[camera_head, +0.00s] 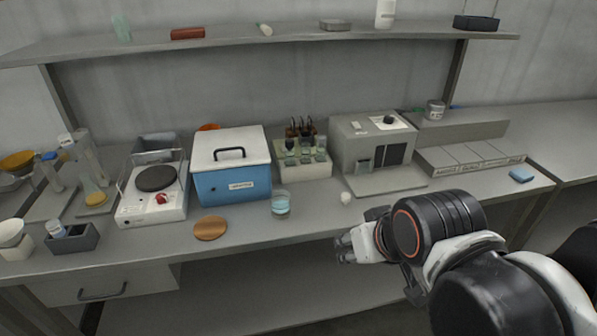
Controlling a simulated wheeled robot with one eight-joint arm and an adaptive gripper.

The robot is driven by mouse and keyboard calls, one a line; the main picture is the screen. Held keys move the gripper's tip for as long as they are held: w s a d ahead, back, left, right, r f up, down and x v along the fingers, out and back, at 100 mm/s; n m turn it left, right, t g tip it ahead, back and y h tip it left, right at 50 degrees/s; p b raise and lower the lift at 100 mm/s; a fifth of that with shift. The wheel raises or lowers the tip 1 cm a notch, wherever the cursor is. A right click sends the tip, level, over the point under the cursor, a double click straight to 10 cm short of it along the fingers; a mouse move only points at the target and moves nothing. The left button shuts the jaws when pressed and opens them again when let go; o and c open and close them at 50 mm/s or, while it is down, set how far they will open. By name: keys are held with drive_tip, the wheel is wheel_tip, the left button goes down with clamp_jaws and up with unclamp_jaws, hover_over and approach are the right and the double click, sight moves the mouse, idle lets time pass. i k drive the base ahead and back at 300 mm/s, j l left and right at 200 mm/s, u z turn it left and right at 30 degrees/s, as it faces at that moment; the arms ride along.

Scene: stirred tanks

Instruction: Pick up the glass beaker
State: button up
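The glass beaker (281,204) stands upright near the front edge of the bench, in front of the blue box's right side. It is clear, with pale blue liquid in it. My gripper (343,248) is at the front edge of the bench, to the right of the beaker and nearer to me. It is apart from the beaker. Its fingers are small and seen from the side, so I cannot tell whether they are open or shut.
A cork disc (210,228) lies left of the beaker. A blue box with a white lid (232,184) and a rack of bottles (304,168) stand behind it. A small white object (345,198) sits to its right. A grey instrument (350,140) stands behind that. A shelf (250,44) runs above.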

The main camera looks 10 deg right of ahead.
sight(280, 199)
drive_tip(key=j+u, duration=0.2)
drive_tip(key=j, duration=0.6)
drive_tip(key=i+j+u, duration=0.1)
drive_tip(key=j+u, duration=0.15)
drive_tip(key=j, duration=0.5)
